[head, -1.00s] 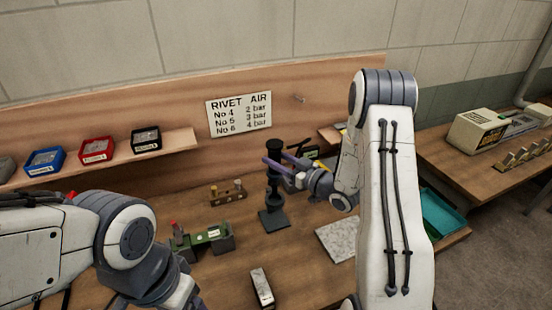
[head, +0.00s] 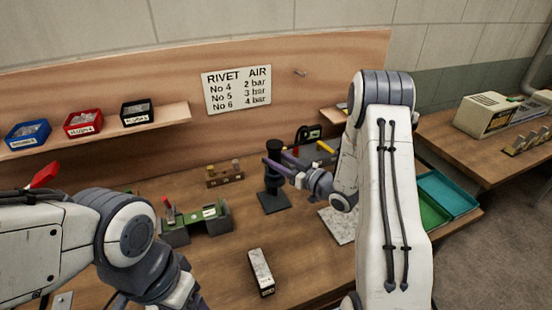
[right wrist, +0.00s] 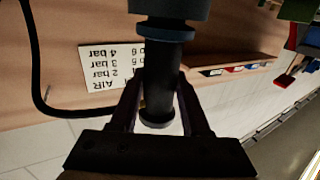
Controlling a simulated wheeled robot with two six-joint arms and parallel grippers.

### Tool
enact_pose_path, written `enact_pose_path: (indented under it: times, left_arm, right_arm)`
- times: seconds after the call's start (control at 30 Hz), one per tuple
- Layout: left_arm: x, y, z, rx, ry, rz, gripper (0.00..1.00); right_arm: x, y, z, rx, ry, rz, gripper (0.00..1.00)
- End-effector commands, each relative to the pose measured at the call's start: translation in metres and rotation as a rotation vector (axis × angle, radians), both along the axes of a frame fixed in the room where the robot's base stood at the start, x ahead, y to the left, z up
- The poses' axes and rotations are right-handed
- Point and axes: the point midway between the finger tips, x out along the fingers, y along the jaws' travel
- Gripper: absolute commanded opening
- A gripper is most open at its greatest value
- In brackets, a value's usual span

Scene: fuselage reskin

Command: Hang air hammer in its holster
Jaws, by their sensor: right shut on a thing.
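The air hammer (head: 274,148) is a dark upright cylinder with a wider cap on top. The holster (head: 272,202) is a dark stand with a flat square base on the bench. The hammer is over the stand, its lower part meeting or entering it; I cannot tell how deep. My right gripper (head: 275,168) is shut on the hammer from the right. In the right wrist view its fingers (right wrist: 158,100) flank the dark shaft (right wrist: 160,75), with a blue-grey collar beyond. My left gripper (head: 190,300) is at the bottom edge, partly cut off; its fingers are unclear.
A green fixture (head: 200,222) and a small rack (head: 225,174) stand left of the holster. A grey block (head: 261,272) lies in front. A pale plate (head: 338,225) lies to the right. A dark hose (right wrist: 35,70) curves in the right wrist view.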

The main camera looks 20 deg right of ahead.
Motion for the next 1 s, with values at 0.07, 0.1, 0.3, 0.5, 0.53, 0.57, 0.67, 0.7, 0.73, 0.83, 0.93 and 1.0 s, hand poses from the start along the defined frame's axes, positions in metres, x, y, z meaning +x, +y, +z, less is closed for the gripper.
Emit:
enact_pose_path:
  times: [0.07,0.1,0.3,0.5,0.53,0.57,0.67,0.7,0.73,0.83,0.93,1.0]
  left_arm:
    - [0.000,0.000,-0.004,0.000,0.000,0.000,0.75]
    - [0.000,0.000,-0.004,0.000,0.000,0.000,0.75]
    - [0.000,0.000,-0.003,0.000,0.000,0.000,0.75]
    - [0.000,0.000,-0.003,0.000,0.000,0.000,0.75]
    - [0.000,0.000,-0.003,0.000,0.000,0.000,0.75]
    - [0.000,0.000,-0.003,0.000,0.000,0.000,0.75]
    - [0.000,0.000,-0.003,0.000,0.000,0.000,0.75]
    - [0.000,0.000,-0.003,0.000,0.000,0.000,0.75]
    - [0.000,0.000,-0.004,0.000,0.000,0.000,0.75]
    - [0.000,0.000,-0.006,0.000,0.000,0.000,0.75]
    - [0.000,0.000,-0.012,0.000,0.000,0.000,0.75]
    - [0.000,0.000,-0.017,0.000,0.000,0.000,0.75]
  right_arm:
    - [0.001,0.000,-0.001,0.000,-0.008,0.000,0.00]
    - [0.001,0.000,-0.001,0.000,-0.008,0.000,0.00]
    - [0.001,0.000,-0.001,0.001,-0.008,0.000,0.00]
    - [0.001,0.000,-0.002,0.001,-0.005,0.000,0.82]
    - [0.000,0.000,-0.002,0.000,-0.004,0.000,0.82]
    - [0.000,0.000,-0.002,0.000,-0.004,0.000,0.82]
    - [0.000,0.000,-0.003,0.001,-0.003,0.000,0.82]
    - [0.000,0.000,-0.006,0.000,0.004,0.000,0.82]
    - [-0.001,0.000,-0.006,0.000,0.004,0.000,0.82]
    - [-0.004,-0.003,-0.006,-0.001,0.003,-0.002,0.82]
    - [-0.015,-0.010,-0.007,0.000,0.004,-0.004,0.82]
    - [-0.026,-0.016,-0.007,0.001,0.002,-0.006,0.82]
